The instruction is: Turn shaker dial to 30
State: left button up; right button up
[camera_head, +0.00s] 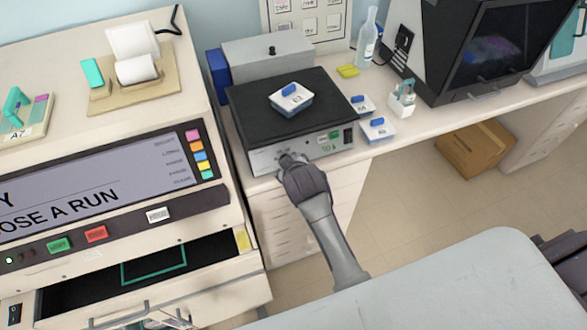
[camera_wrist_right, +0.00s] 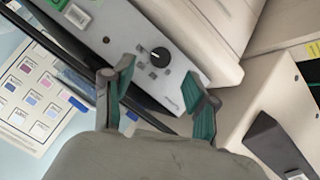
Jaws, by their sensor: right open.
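The shaker (camera_head: 255,125) is a low unit with a black top platform and a pale front panel. Its dial (camera_wrist_right: 160,53), a round black knob with a light mark, shows in the right wrist view on that panel. Small square buttons lie around it. My right gripper (camera_head: 287,160) is at the left part of the panel and hides the dial in the head view. In the wrist view my right gripper (camera_wrist_right: 158,67) is open, its teal-padded fingers on either side of the dial, without visible contact. My left gripper is not in view.
A blue-lidded container (camera_head: 291,99) sits on the shaker's platform. Smaller blue-lidded containers (camera_head: 378,129) stand to its right. A large machine with a screen (camera_head: 95,185) and an open drawer (camera_head: 150,262) is on the left. A bottle (camera_head: 368,38) stands behind.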

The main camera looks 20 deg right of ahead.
jog(key=v, duration=0.5)
jog(key=shift+s+r, duration=0.2)
jog(key=shift+s, duration=0.1)
